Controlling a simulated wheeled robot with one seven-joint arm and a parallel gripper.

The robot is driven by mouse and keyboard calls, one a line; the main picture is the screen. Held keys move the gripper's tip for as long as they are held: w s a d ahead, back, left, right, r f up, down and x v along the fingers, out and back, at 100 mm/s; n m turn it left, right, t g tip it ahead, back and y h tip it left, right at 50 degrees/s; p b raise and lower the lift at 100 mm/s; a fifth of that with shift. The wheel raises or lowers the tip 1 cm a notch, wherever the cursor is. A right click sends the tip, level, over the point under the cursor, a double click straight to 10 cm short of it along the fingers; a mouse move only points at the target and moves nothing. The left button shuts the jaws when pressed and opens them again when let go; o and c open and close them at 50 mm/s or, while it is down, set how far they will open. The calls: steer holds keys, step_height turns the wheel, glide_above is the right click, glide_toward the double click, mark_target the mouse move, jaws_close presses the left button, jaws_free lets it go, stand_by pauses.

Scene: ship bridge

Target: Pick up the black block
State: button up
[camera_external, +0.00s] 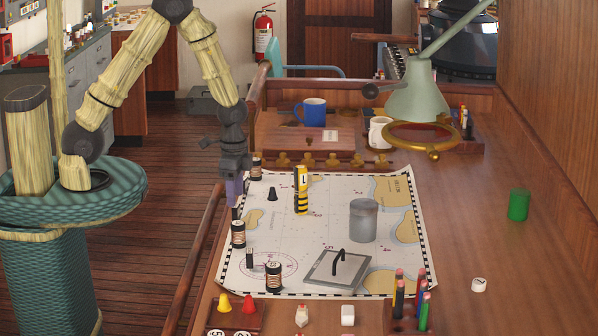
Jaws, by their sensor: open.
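My gripper (234,192) points down over the left edge of the chart (325,229), with its jaws open. A small dark upright shape (235,213) shows just under the fingers; I cannot tell whether it is a block or whether the fingers touch it. Another small black upright piece with a pale mark (250,259) stands on the chart's lower left, apart from my gripper. A small black tapered piece (272,194) stands to the right of the fingers. I cannot tell for certain which of these is the black block.
Dark labelled spools stand close by: one behind (255,168), one in front (238,235), one nearer (274,277). A yellow-black striped post (301,190), a grey cylinder (363,221) and a handled plate (338,268) stand on the chart. A rail (203,245) runs along the left.

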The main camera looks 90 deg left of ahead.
mark_target(236, 208)
steer(key=shift+f, duration=0.1)
steer(key=shift+a+f+p, duration=0.15)
steer(key=shift+f+p, duration=0.4)
steer(key=shift+f, duration=0.75)
steer(key=shift+a+f+p, duration=0.1)
steer(key=shift+f+p, duration=0.4)
steer(key=shift+f, duration=0.75)
steer(key=c, duration=1)
steer(key=shift+c, duration=0.2)
steer(key=shift+r, duration=0.1)
step_height(236, 208, up, 10)
steer(key=shift+f+b, duration=0.1)
steer(key=shift+b, duration=1)
